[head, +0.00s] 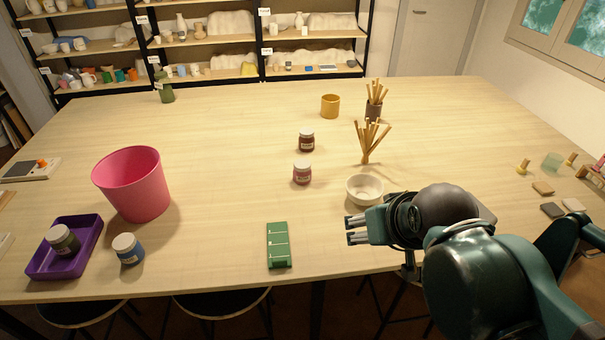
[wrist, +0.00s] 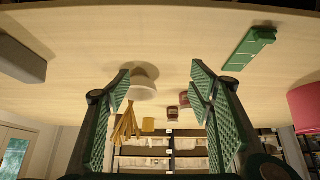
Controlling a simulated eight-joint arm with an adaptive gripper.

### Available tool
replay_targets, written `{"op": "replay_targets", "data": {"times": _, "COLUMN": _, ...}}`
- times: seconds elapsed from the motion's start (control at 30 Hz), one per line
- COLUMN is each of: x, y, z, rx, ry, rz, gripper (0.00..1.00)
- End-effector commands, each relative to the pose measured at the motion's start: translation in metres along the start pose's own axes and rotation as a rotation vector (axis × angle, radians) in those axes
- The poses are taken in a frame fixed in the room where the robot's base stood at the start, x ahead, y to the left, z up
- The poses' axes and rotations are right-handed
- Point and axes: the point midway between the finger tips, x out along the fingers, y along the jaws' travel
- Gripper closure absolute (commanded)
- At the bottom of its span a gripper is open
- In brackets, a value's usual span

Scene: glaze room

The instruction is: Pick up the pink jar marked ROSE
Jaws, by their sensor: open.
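The pink jar (head: 302,172) with a pale lid and label stands upright on the table, left of the white bowl; its lettering is too small to read. It also shows in the wrist view (wrist: 184,98), close beside a finger of my gripper. My gripper (head: 352,230) is open and empty, in front and to the right of the jar, well apart from it. In the wrist view my gripper (wrist: 160,78) has its fingers spread wide with nothing between them.
A dark red jar (head: 307,141) stands just behind the pink one. The white bowl (head: 365,197) stands to its right, near my gripper. A green block (head: 278,246) lies in front. A pink bucket (head: 133,184), blue jar (head: 128,250) and purple tray (head: 83,263) are at left.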

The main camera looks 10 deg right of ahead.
Motion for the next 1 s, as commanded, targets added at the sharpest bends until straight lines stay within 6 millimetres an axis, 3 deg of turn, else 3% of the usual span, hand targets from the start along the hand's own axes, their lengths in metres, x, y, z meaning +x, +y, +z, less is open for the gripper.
{"op": "replay_targets", "data": {"times": 0.27, "x": -0.002, "y": -0.003, "z": -0.019, "rx": 0.026, "ry": -0.018, "rz": 0.004, "gripper": 0.47}}
{"op": "replay_targets", "data": {"times": 1.0, "x": 0.015, "y": -0.023, "z": -0.118, "rx": 0.201, "ry": -0.121, "rz": 0.062, "gripper": 0.47}}
